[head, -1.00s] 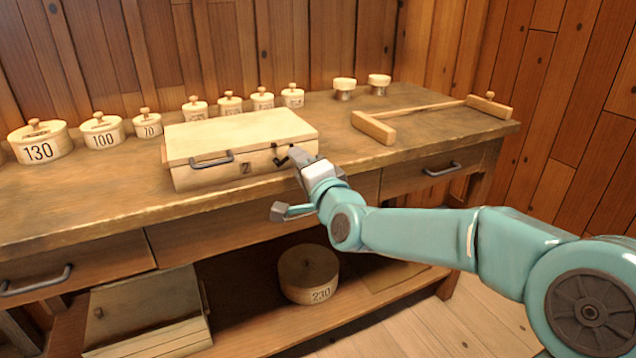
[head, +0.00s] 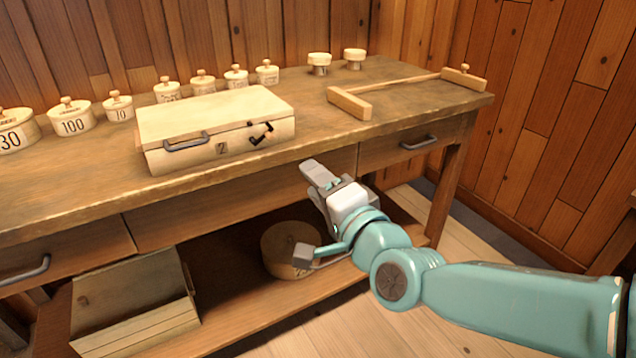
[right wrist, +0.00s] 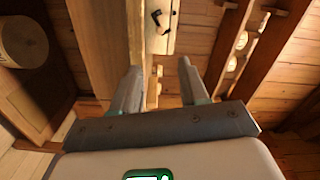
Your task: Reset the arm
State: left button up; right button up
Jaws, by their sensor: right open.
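My right gripper (head: 309,214) is open and empty in the head view. It hangs in front of the workbench, below the level of its top, apart from the closed wooden box (head: 215,115). In the right wrist view my right gripper (right wrist: 160,85) shows two spread fingers with nothing between them. My left gripper is not in view.
The workbench (head: 350,140) holds several lidded round boxes (head: 72,117), two small knobs (head: 354,58) and a wooden bar frame (head: 350,103). A large round box (head: 282,248), partly hidden by my gripper, and a crate (head: 130,300) sit on the lower shelf.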

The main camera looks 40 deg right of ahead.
dwell(0.3)
jog(key=w+a+f+n+g+y, duration=0.1)
jog(key=w+a+f+g+y, duration=0.15)
jog(key=f, duration=0.75)
jog(key=w+a+f+n+g+y, duration=0.1)
jog(key=a+f+g, duration=0.25)
jog(key=f, duration=0.55)
jog(key=w+a+f+n+g+y, duration=0.1)
jog(key=w+a+f+n+g, duration=0.15)
jog(key=f, duration=0.75)
jog(key=s+a+f+n+g+y, duration=0.2)
jog(key=s+a+f+n+g, duration=0.3)
jog(key=s+f, duration=0.5)
jog(key=s+a+f+n+g+y, duration=0.2)
jog(key=s+a+f+n+g, duration=0.2)
jog(key=s+a+f+n, duration=0.55)
notch_tip(320, 180, up, 25)
jog(key=w+d+m+p, duration=0.1)
jog(key=m+p, duration=0.2)
jog(key=p, duration=2.4)
jog(key=shift+w+d+r+p, duration=0.15)
jog(key=shift+d+p, duration=0.1)
jog(key=shift+p, duration=0.05)
jog(key=shift+h, duration=0.25)
